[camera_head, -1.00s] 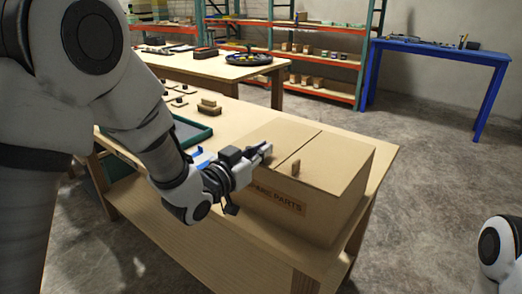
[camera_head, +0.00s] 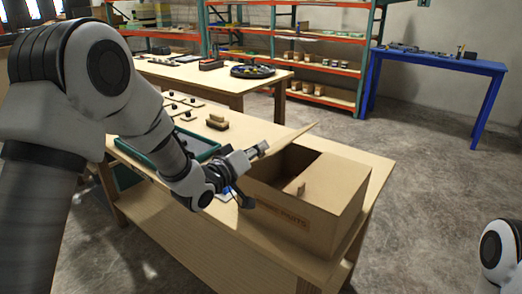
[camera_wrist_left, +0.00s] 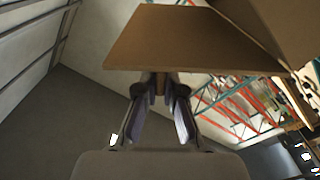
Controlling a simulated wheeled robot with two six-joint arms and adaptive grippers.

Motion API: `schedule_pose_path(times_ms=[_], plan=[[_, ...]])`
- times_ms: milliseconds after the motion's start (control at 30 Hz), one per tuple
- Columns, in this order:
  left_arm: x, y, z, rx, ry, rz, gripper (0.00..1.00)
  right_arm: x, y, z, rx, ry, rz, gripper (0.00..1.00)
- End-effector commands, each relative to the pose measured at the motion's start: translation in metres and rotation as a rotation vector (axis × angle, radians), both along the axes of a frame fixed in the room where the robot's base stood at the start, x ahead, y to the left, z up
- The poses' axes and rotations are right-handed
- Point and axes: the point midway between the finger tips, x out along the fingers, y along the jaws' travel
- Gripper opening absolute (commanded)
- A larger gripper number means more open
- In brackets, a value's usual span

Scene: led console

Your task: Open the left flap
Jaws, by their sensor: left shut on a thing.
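The cardboard box (camera_head: 325,225) with printing on its front stands on the wooden table. Its left flap (camera_head: 284,141) is raised and tilted, seen nearly edge-on, and a dark opening shows beneath it. The right flap (camera_head: 325,174) lies flat with a small upright tab (camera_head: 300,188). My left gripper (camera_head: 260,149) is at the left flap's outer side. In the left wrist view the gripper's fingers (camera_wrist_left: 160,88) are closed on a small tab at the edge of the flap (camera_wrist_left: 190,42). My right gripper is out of view.
A green-rimmed tray (camera_head: 207,148) and small wooden blocks (camera_head: 217,122) are left of and behind the box. Another table (camera_head: 205,72), shelves and a blue table (camera_head: 440,58) stand farther back.

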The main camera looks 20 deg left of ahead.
Motion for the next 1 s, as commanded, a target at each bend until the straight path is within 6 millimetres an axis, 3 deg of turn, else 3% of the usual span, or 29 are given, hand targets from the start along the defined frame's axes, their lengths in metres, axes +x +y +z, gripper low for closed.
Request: schedule_pose_path(times_ms=[33,433,1000], plan=[[0.002,0.004,0.009,-0.040,0.014,0.001,0.00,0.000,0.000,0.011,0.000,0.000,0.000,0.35],[0.015,0.039,0.024,-0.397,0.144,0.001,0.00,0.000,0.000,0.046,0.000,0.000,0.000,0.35],[0.035,0.092,0.020,-0.891,0.323,0.001,0.00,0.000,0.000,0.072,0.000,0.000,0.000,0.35]])
